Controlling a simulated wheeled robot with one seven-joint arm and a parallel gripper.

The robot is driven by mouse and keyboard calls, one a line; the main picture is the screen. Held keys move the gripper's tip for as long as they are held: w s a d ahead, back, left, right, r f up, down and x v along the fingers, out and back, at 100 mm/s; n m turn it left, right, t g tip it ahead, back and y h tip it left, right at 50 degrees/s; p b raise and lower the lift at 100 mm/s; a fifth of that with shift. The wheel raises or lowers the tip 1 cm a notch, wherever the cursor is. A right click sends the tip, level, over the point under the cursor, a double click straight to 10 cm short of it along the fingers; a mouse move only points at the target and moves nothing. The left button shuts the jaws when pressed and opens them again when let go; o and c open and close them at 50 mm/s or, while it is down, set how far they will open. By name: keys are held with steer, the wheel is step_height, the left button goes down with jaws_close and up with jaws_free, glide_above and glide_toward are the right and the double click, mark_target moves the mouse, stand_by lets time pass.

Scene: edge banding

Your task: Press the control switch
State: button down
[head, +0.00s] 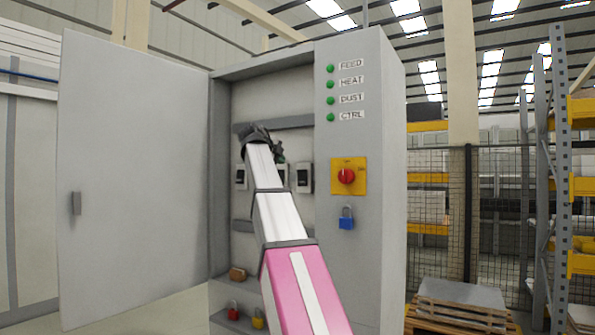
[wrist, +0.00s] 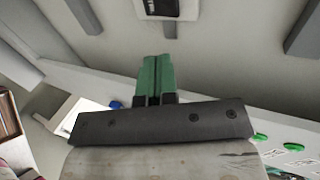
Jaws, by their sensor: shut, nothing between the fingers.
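Several small white switch boxes are mounted in a row inside the open grey cabinet (head: 220,160). The right one (head: 304,178) and the left one (head: 241,177) show in the head view, with another partly hidden by my arm between them. I cannot read which is the control switch. My gripper (head: 279,151) is inside the cabinet, just above this row, mostly hidden by my wrist. In the wrist view its green fingers (wrist: 157,75) are shut together and empty. A white switch box with a dark face (wrist: 170,8) lies beyond the fingertips, apart from them in the picture.
The cabinet door (head: 130,180) stands open at left. The right panel carries green lamps labelled FEED, HEAT, DUST and CTRL (head: 330,117), a red rotary switch (head: 347,176) and a blue padlock (head: 346,218). Red (head: 233,310) and yellow (head: 257,319) padlocks sit on the lower shelf.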

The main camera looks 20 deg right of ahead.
glide_toward(301, 171)
step_height(301, 171, down, 3)
steer(key=w+d, duration=0.2)
steer(key=shift+w+d, duration=0.6)
steer(key=shift+d, duration=0.3)
steer(key=shift+w+d, duration=0.45)
steer(key=shift+d, duration=0.2)
